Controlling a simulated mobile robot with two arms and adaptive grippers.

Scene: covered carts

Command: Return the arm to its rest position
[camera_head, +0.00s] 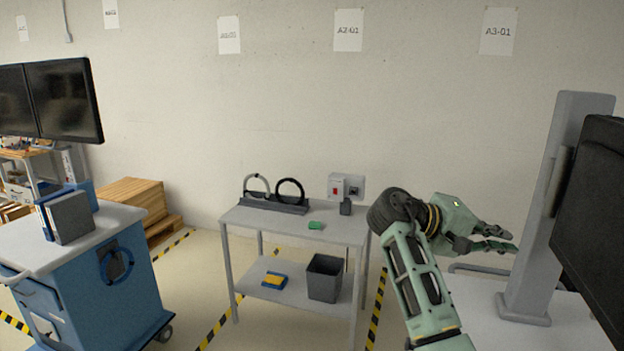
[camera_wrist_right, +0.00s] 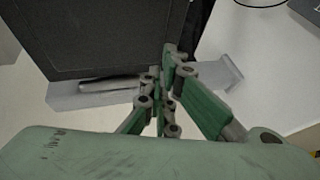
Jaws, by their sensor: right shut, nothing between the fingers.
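My right arm rises from the bottom of the head view, bends at a dark joint and reaches to the right. Its green right gripper (camera_head: 512,240) is shut and empty. It is in front of the grey monitor stand (camera_head: 570,180), above the white table at the right. In the right wrist view the fingers (camera_wrist_right: 170,70) are together, over the back of the dark monitor (camera_wrist_right: 100,35) and the grey stand base (camera_wrist_right: 65,100). I cannot tell whether the gripper touches the stand. My left gripper is not in view.
A grey two-tier cart (camera_head: 350,233) stands in the middle, with a ring holder (camera_head: 275,205), a green block (camera_head: 317,225) and a bin (camera_head: 325,278). A blue cart (camera_head: 100,300) stands at the left. A black monitor (camera_head: 598,220) is close to my right gripper.

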